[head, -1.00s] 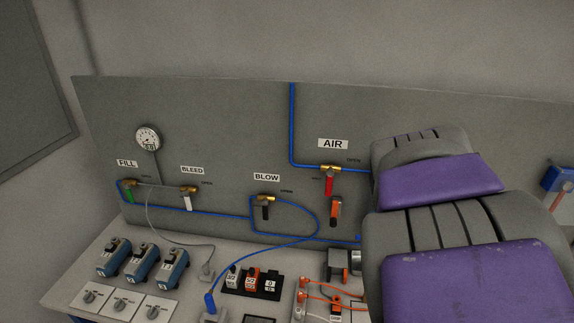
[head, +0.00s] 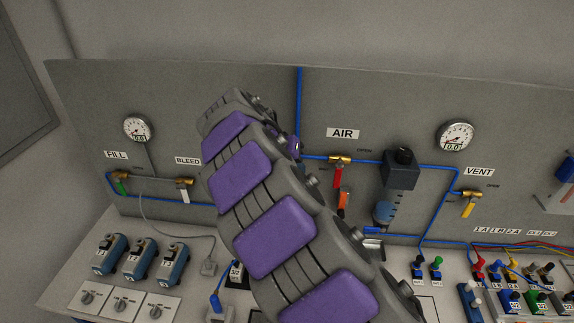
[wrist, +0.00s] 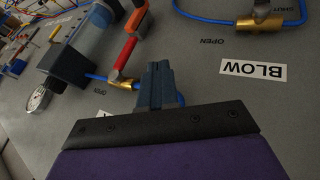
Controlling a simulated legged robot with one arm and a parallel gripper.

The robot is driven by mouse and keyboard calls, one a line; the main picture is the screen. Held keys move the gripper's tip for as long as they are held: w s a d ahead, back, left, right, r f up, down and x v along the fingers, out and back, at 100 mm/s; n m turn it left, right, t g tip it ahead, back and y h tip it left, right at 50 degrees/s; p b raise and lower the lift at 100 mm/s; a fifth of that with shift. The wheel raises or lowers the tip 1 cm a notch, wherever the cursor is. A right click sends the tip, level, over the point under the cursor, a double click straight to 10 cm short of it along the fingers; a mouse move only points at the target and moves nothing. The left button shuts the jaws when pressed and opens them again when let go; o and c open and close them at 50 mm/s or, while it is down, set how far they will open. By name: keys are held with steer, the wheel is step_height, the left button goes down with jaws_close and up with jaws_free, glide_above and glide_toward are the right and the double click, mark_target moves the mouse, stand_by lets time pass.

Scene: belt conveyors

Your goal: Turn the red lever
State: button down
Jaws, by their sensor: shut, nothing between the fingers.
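The red lever (head: 338,176) hangs down from a brass valve (head: 340,159) under the AIR label (head: 342,133). In the wrist view, which is upside down, the red lever (wrist: 124,54) lies just left of my gripper (wrist: 157,68). The fingers are shut and empty, pointing at the panel near the brass valve, with a gap to the lever. Whether they touch the blue pipe behind them I cannot tell. In the head view my arm hides the gripper's fingers.
The BLOW valve (wrist: 259,24) is on the other side. Blue pipes run along the panel (head: 225,80). Devices crowd the bench below.

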mark_target(338, 184)
steer(key=d+f+h, duration=0.1)
steer(key=d+f, duration=0.1)
steer(key=d, duration=0.1)
steer(key=d+f+h+b, duration=0.1)
steer(key=d+f, duration=0.1)
steer(key=d, duration=0.2)
steer(key=w+d+f+n+h+b, duration=0.1)
steer(key=d+f, duration=0.2)
steer(key=shift+d+h, duration=0.15)
steer(key=shift+h, duration=0.15)
steer(key=shift+d+g+h+b, duration=0.15)
steer(key=shift+g+h+b, duration=0.15)
steer(key=shift+b, duration=0.1)
steer(key=shift+s+d+f+b, duration=0.1)
steer(key=shift+s+d+b, duration=0.05)
steer(key=shift+b, duration=0.25)
steer(key=shift+b, duration=0.3)
